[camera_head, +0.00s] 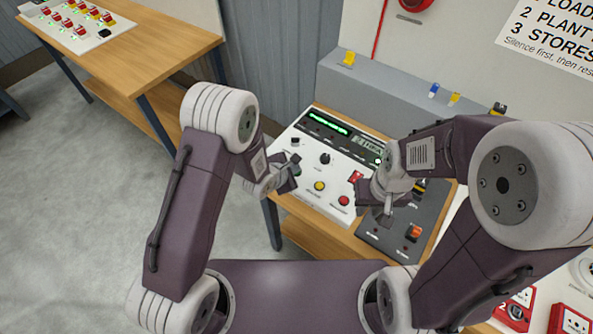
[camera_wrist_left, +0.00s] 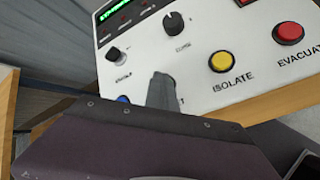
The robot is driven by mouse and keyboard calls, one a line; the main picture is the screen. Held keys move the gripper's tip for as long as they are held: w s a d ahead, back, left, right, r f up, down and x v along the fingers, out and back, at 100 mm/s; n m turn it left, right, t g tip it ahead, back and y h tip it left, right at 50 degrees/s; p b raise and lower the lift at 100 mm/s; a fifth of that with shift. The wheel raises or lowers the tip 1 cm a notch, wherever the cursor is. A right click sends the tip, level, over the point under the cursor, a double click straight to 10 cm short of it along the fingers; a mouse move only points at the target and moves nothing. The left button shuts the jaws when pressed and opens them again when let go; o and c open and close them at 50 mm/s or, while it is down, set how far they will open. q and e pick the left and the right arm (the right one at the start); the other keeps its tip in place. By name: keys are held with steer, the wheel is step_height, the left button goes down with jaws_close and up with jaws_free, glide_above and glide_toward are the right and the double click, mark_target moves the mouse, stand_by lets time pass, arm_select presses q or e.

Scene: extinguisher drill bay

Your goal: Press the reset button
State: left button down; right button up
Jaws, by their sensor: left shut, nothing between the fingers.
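The white control panel (camera_head: 322,157) stands on a wooden bench. In the left wrist view, a small blue part (camera_wrist_left: 123,99), possibly a button, shows at its lower left beside my left gripper (camera_wrist_left: 162,90). Only a final "T" of a nearby label shows; the rest is hidden by the gripper. I see no fully readable reset label. In the head view my left gripper (camera_head: 287,181) is shut and empty over the panel's left front part. I cannot tell whether it touches. My right gripper (camera_head: 384,211) points down near the panel's right end; its finger gap is unclear.
A yellow ISOLATE button (camera_wrist_left: 220,62) and a red EVACUATE button (camera_wrist_left: 288,33) sit right of my left gripper. Black knobs (camera_wrist_left: 174,22) lie behind. A dark panel (camera_head: 372,231) adjoins on the right. A second bench (camera_head: 150,50) stands at far left.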

arm_select(q)
steer(key=shift+r+p, duration=0.75)
steer(key=shift+r, duration=0.05)
steer(key=shift+r, duration=0.1)
step_height(320, 180, up, 5)
steer(key=p, duration=0.4)
stand_by(0.5)
